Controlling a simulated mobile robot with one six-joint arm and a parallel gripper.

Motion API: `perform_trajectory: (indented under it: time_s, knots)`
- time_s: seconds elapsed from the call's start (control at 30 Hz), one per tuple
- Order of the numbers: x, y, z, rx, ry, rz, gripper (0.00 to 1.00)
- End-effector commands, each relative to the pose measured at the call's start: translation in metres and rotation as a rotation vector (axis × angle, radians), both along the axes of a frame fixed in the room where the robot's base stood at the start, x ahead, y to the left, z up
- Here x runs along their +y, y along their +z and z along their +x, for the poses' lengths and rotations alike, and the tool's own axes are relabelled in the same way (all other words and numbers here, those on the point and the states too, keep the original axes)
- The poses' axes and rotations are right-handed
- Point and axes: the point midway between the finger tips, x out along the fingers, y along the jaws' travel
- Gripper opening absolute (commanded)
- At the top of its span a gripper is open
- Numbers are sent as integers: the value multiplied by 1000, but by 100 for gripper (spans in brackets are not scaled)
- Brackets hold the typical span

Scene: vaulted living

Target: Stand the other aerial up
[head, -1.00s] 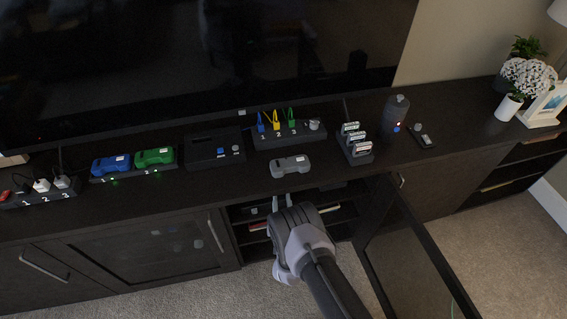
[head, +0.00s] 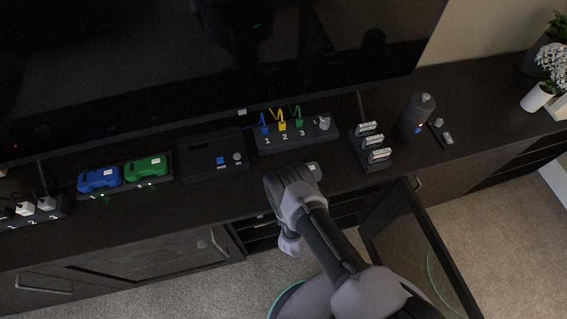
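A thin dark aerial (head: 361,104) stands nearly upright behind the black holder (head: 372,163) with several white-labelled cards, right of centre on the cabinet. Another thin dark rod, perhaps an aerial (head: 42,174), rises behind the power strip at the far left. No lying aerial can be made out. My gripper (head: 287,176) is over the cabinet's front edge, in front of the numbered box. Its fingers are hidden by my wrist, so open or shut does not show.
The cabinet top (head: 215,205) also holds blue (head: 98,179) and green (head: 146,167) controllers, a black box (head: 213,158), the numbered box with coloured cables (head: 291,137), a dark cylinder (head: 414,117) and a small remote (head: 441,132). A cabinet door (head: 420,240) stands open. The television is behind.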

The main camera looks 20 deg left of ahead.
Motion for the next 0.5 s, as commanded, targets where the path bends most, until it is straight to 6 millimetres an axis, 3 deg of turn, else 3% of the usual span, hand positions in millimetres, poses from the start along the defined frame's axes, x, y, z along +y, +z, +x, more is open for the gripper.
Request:
perform_trajectory:
  time_s: [0.2, 0.37, 0.5]
  knots:
    - [0, 0, 0, 0, 0, 0, 32]
    - [0, 0, 0, 0, 0, -1, 0]
    - [0, 0, 0, 0, 0, -1, 0]
